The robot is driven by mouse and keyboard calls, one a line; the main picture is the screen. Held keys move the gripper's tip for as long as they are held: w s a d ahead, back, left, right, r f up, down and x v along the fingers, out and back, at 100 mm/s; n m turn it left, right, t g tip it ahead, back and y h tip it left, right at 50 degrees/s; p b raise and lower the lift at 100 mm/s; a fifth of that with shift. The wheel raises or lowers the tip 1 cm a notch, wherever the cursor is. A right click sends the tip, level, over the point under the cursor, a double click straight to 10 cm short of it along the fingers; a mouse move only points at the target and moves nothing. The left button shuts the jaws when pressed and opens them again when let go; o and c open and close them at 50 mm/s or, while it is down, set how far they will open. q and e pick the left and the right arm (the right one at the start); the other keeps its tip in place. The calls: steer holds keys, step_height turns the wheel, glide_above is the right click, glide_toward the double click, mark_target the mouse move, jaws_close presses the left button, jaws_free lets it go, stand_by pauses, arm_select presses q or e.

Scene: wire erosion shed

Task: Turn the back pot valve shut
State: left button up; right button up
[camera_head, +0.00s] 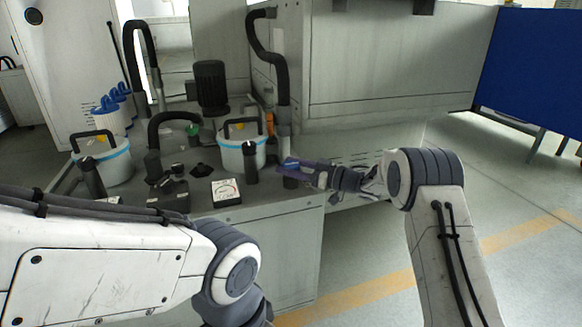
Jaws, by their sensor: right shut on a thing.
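My right gripper (284,165) reaches in from the right to the right edge of the bench top, beside a grey upright pipe (284,135). Its jaws are shut at a purple-blue part near the pipe's foot; this appears to be the back pot valve, but the jaws and wrist hide most of it. The right white pot (238,158), with a pale blue band and dark handle, stands just left of the jaws. An orange part (270,122) shows behind that pot. The left white pot (113,166) stands apart. My left arm crosses the lower left; its gripper is out of view.
The grey bench (270,225) also bears a dark motor (210,85), a gauge box (226,192), a black pump-like block (167,190) and a green knob (192,130). Black hoses rise behind. A large grey machine cabinet (390,65) stands behind; open floor lies to the right.

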steer(key=shift+m+t, duration=0.3)
steer(key=shift+t, duration=0.1)
steer(key=shift+m+t+h, duration=0.6)
steer(key=shift+t, duration=0.1)
steer(key=shift+s+m+t+h, duration=0.1)
steer(key=shift+m+t+h, duration=0.7)
steer(key=shift+t, duration=0.1)
steer(key=m+t+h+b, duration=0.1)
steer(key=m+t+h, duration=0.1)
steer(key=h, duration=0.1)
steer(key=m+t+h+b, duration=0.1)
steer(key=m+t+h, duration=0.1)
steer(key=shift+a+f+h, duration=0.15)
steer(key=shift+f+h, duration=0.05)
steer(key=shift+h, duration=0.2)
steer(key=m+t+h, duration=0.1)
steer(key=m+h, duration=0.1)
steer(key=shift+h+b, duration=0.3)
steer(key=shift+h, duration=0.1)
steer(key=shift+r+m+t+h, duration=0.1)
steer(key=shift+m+t+h, duration=0.2)
steer(key=shift+m+h, duration=0.35)
steer(key=m+h+p, duration=0.1)
steer(key=m+h, duration=0.1)
steer(key=h, duration=0.2)
steer(key=shift+r+p, duration=0.2)
steer(key=shift+p, duration=0.15)
steer(key=shift+m+g+h+p, duration=0.4)
steer(key=shift+m+h+p, duration=1.45)
steer(key=shift+h, duration=0.9)
